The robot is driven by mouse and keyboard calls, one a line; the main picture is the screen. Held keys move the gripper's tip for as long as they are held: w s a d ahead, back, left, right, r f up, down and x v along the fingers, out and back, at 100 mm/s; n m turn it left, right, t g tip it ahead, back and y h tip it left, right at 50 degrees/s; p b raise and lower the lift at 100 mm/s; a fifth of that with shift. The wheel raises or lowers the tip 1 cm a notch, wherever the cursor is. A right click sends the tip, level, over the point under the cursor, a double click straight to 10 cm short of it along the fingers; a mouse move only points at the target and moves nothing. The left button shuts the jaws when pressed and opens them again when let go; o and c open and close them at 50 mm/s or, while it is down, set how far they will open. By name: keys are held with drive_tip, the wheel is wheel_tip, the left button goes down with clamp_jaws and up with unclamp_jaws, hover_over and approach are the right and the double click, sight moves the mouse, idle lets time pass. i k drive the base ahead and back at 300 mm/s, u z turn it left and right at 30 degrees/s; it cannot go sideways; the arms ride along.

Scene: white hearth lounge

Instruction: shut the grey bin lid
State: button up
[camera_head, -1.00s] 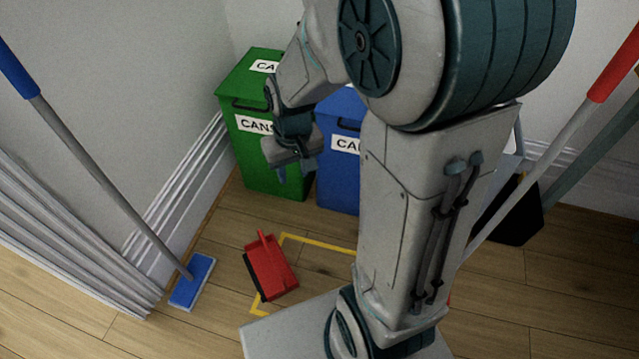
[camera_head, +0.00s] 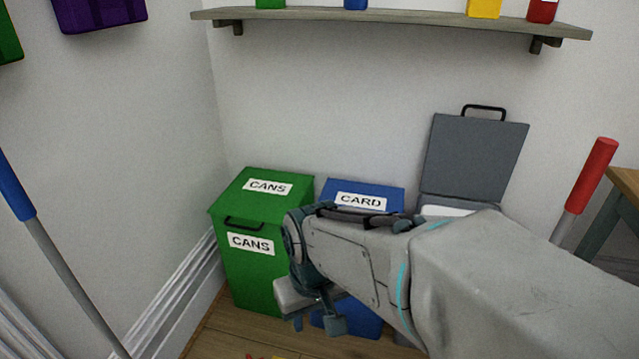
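The grey bin lid (camera_head: 473,158) stands open and upright against the back wall, with a black handle on its top edge. The grey bin's body is mostly hidden behind my arm; only a light strip of its opening (camera_head: 446,211) shows below the lid. My gripper (camera_head: 317,325) hangs low in front of the blue bin, to the left of the grey bin and well below the lid, not touching the lid. Its fingers point down and appear spread apart, with nothing seen between them.
A green bin (camera_head: 262,270) and a blue bin (camera_head: 362,186), both with closed lids, stand left of the grey bin. A shelf (camera_head: 390,24) runs above. A blue-handled mop (camera_head: 60,262) is at left, a red handle (camera_head: 590,175) and wooden table (camera_head: 625,180) at right.

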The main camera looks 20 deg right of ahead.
sight(477, 158)
drive_tip(key=z, duration=2.25)
drive_tip(key=k, duration=0.65)
drive_tip(key=u, duration=0.6)
drive_tip(key=i, duration=0.9)
